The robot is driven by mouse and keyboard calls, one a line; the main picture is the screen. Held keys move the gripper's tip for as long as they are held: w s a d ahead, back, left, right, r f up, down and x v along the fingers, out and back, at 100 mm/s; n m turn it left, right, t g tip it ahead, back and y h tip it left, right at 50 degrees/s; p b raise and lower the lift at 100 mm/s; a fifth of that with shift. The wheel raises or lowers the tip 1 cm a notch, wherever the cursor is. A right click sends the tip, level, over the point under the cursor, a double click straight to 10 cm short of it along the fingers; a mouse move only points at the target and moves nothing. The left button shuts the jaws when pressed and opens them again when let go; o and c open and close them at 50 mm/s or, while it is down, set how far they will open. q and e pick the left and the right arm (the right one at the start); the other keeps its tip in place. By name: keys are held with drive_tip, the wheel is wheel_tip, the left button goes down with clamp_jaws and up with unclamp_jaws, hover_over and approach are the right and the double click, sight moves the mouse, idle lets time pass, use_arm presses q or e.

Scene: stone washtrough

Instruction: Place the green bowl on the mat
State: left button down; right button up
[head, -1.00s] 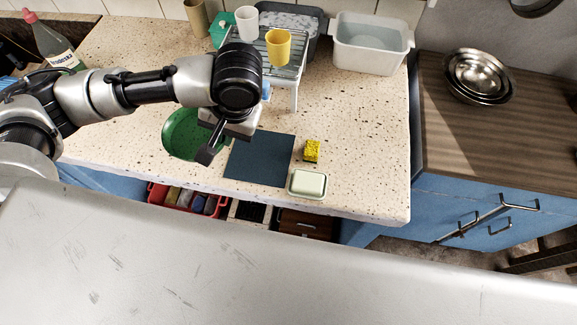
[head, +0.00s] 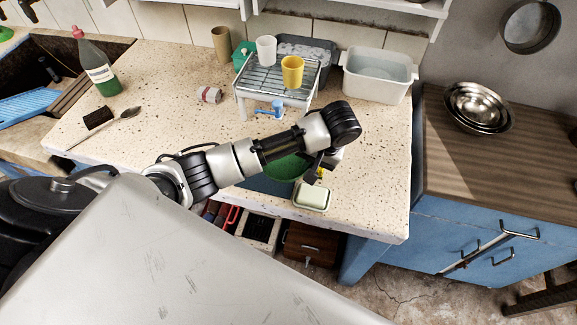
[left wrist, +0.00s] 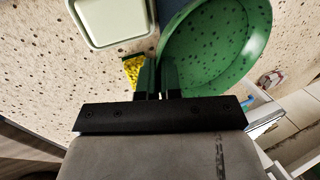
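The green bowl (head: 284,168) is over the dark blue mat (head: 262,186) in the head view, partly hidden behind my left arm. My left gripper (head: 315,175) is at the bowl's right side. In the left wrist view, the bowl (left wrist: 222,50) fills the upper right, and my left gripper's fingers (left wrist: 158,78) are closed about its rim. I cannot tell whether the bowl touches the mat. My right gripper is in neither view.
A soap dish with pale soap (head: 312,197) stands close by the gripper, near the counter's front edge. A yellow sponge (left wrist: 133,68) lies beside the fingers. A wire rack (head: 277,78) with cups and a blue-handled item (head: 270,108) are behind. Counter right of the gripper is clear.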

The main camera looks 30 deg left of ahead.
sight(292, 167)
use_arm(q)
drive_tip(key=a+f, duration=0.2)
drive_tip(key=a, duration=0.1)
drive_tip(key=a+f+p, duration=0.1)
drive_tip(key=a, duration=0.1)
drive_tip(key=shift+w+a, duration=0.15)
drive_tip(key=shift+w, duration=0.2)
drive_tip(key=shift+f, duration=2)
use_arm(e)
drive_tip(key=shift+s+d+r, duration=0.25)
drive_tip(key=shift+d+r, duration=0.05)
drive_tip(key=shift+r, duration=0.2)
use_arm(q)
drive_tip(key=c, duration=1.3)
unclamp_jaws()
drive_tip(key=shift+f, duration=0.15)
drive_tip(key=v, duration=0.9)
drive_tip(key=shift+w, duration=0.1)
drive_tip(key=shift+p+v, duration=0.5)
drive_tip(key=shift+v, duration=1.2)
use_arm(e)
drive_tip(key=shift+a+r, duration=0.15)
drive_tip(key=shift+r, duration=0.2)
use_arm(q)
drive_tip(key=shift+a, duration=0.15)
